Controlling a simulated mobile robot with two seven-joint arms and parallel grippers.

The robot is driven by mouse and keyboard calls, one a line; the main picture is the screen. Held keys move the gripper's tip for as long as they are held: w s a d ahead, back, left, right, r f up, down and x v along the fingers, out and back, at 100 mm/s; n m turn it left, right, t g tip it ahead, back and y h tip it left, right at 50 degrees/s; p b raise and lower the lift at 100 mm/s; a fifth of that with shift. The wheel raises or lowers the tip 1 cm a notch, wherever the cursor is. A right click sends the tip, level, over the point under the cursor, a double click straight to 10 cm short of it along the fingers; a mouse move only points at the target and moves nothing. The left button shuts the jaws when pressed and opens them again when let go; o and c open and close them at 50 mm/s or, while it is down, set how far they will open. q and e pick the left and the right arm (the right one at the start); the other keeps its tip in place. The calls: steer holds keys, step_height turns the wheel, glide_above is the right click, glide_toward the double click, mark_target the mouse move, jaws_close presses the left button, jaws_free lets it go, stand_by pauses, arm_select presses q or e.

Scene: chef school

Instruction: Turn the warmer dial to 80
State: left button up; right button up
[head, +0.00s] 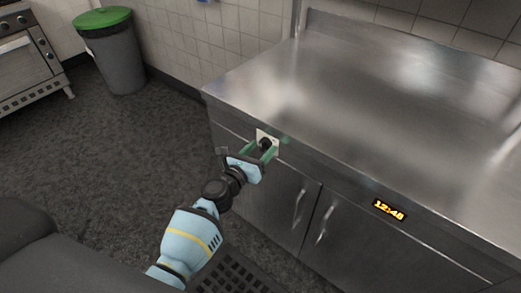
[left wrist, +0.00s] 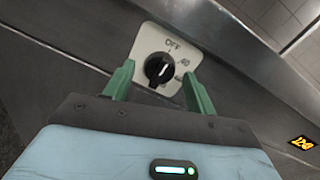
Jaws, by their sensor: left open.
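The warmer dial is a black round knob (left wrist: 159,68) on a white plate (left wrist: 148,42), set in the front panel of a steel counter. In the left wrist view the plate reads OFF at the top and 40 to the right; lower marks are partly hidden by a finger. In the head view the dial's plate (head: 262,134) shows just beyond my left gripper (head: 259,150). That gripper is open, its green fingers on either side of the knob; I cannot tell if they touch it. My right gripper is not in view.
The steel counter top (head: 330,90) is bare. Cabinet doors with handles (head: 299,203) are below, and a lit clock (head: 389,209) reads 12:48. A green-lidded bin (head: 118,60) and an oven (head: 28,60) stand at the back left. The dark floor between is clear.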

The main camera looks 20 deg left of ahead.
arm_select(q)
steer(key=shift+w, duration=0.15)
steer(key=shift+c, duration=0.2)
steer(key=c, duration=1)
steer(key=shift+o, duration=0.2)
